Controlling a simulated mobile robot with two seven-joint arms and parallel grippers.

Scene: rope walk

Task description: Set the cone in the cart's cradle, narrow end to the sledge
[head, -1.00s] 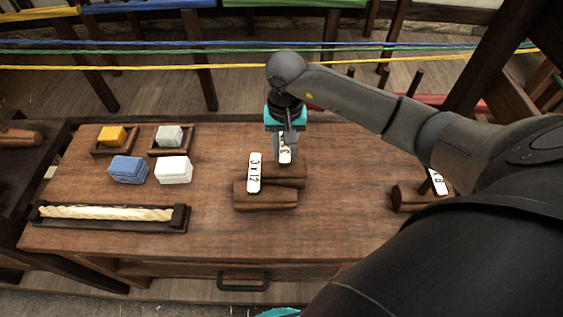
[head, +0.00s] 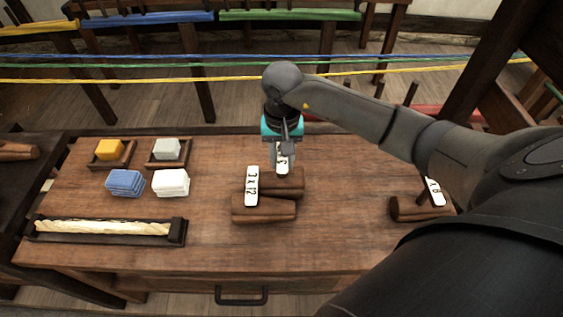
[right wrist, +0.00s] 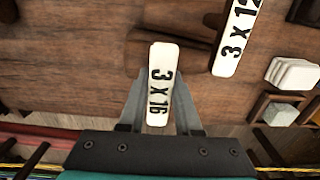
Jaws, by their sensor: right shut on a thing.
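Two dark wooden pieces with white tags are at the middle of the bench in the head view. The rear one, the 3 x 16 piece (head: 291,181), has its tag between the fingers of my right gripper (head: 282,152), which is shut on it. It lies about level, at or just above the bench; I cannot tell if it touches. Its tag (right wrist: 158,85) shows upright between the fingers in the right wrist view. The front 3 x 12 piece (head: 268,209) lies close by. I cannot make out a narrow end, cart, cradle or sledge. My left gripper is not in view.
Another tagged wooden piece (head: 415,209) lies at the right, partly beside my arm. Yellow (head: 109,149) and grey (head: 166,149) blocks sit in small trays. Blue (head: 125,182) and white (head: 171,182) stacks stand left. A rope tray (head: 178,239) lies front left. Coloured ropes stretch behind the bench.

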